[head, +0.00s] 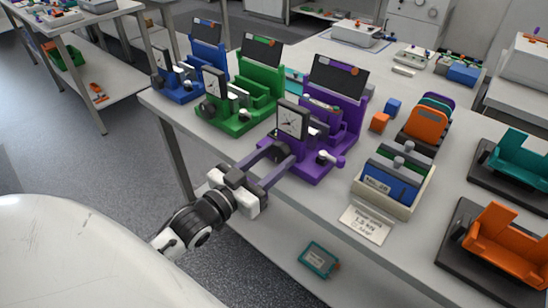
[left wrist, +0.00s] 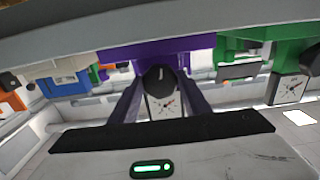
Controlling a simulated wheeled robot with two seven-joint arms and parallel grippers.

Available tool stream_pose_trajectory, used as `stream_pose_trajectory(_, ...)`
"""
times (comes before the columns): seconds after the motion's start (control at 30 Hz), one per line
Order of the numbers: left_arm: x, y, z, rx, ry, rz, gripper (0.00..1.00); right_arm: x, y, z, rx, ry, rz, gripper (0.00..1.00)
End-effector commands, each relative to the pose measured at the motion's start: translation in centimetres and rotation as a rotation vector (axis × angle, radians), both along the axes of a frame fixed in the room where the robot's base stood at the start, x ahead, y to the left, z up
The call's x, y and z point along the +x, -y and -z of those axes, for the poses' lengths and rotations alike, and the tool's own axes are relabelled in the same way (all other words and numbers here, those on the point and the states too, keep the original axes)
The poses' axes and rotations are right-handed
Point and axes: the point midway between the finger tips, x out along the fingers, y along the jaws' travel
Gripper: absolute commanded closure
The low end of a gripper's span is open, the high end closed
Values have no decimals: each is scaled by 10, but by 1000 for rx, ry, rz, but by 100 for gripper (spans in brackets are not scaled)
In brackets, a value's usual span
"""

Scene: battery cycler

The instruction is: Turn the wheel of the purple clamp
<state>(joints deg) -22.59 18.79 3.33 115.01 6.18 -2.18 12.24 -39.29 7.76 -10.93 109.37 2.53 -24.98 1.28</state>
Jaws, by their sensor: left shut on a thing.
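The purple clamp (head: 335,115) stands near the front edge of the table, with a square white dial (head: 291,122) on its front. Its dark wheel (head: 279,150) sits below the dial, partly hidden by my fingers. My left gripper (head: 281,152) reaches in from the front, with one finger on each side of the wheel, shut on it. In the left wrist view the dark wheel (left wrist: 160,78) shows between the two fingers, close to the dial (left wrist: 165,106). My right gripper is not in view.
A green clamp (head: 250,93) and a blue clamp (head: 202,62) stand to the left of the purple one. A cream tray (head: 391,205) with upright cells, an orange block (head: 379,122) and orange and teal holders (head: 505,242) stand to the right. A paper label (head: 366,224) lies at the table's edge.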

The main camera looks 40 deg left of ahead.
Motion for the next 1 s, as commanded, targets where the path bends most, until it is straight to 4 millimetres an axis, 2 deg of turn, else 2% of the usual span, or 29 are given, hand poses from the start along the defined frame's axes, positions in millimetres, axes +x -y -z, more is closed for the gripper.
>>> stream_pose_trajectory(0.5,0,-1,1,435,31,1,80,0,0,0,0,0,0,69)
stream_pose_trajectory(1.0,0,-1,1,593,44,1,80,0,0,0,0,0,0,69)
